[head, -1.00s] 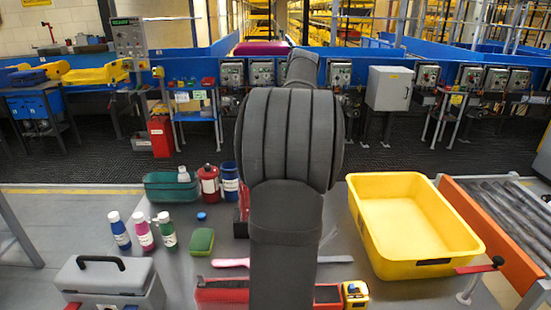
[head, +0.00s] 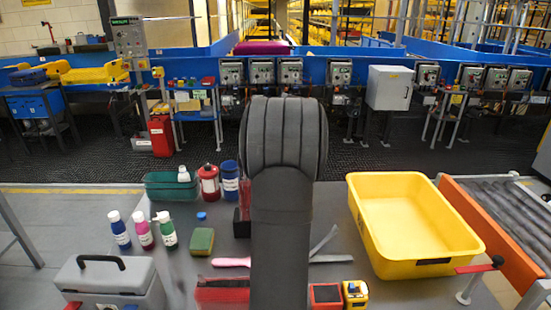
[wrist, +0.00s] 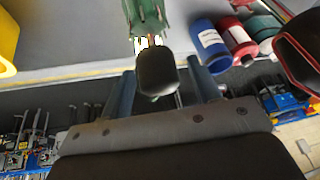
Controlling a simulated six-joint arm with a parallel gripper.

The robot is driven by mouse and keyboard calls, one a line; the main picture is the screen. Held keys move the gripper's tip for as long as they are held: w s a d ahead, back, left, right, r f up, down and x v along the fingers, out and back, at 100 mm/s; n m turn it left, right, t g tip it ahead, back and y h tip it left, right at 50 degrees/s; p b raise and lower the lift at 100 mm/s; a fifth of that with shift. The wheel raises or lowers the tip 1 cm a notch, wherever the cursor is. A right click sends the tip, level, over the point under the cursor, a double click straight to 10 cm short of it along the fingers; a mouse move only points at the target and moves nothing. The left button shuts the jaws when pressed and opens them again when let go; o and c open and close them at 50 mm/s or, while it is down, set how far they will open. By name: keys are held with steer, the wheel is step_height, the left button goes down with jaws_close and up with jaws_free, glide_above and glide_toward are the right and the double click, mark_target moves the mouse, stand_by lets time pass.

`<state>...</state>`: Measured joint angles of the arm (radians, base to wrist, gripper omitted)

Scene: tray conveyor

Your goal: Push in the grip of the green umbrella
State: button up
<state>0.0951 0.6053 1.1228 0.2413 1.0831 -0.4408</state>
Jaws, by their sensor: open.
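In the wrist view, the green umbrella (wrist: 149,15) shows at the top, with a short bright stretch of shaft below it. Its black grip (wrist: 157,73) stands out from the shaft towards my gripper. My gripper (wrist: 160,85) is open, with one finger on each side of the grip. The picture does not show clearly whether a finger touches it. In the head view my arm hides the umbrella and my gripper.
A yellow bin (head: 408,220) stands at the right. Several bottles (head: 143,230), a green sponge (head: 202,241) and a grey toolbox (head: 110,282) are at the left. A red container (head: 208,184) and a blue one (head: 229,182) stand behind. A yellow tape measure (head: 355,293) lies in front.

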jaws_close()
steer(key=shift+s+d+f, duration=0.1)
steer(key=shift+s+f, duration=0.15)
steer(key=shift+f, duration=0.55)
steer(key=shift+s+f, duration=0.25)
steer(key=shift+f, duration=0.5)
jaws_free()
steer(key=shift+r, duration=0.15)
steer(key=v, duration=1.7)
steer(key=shift+s, duration=0.1)
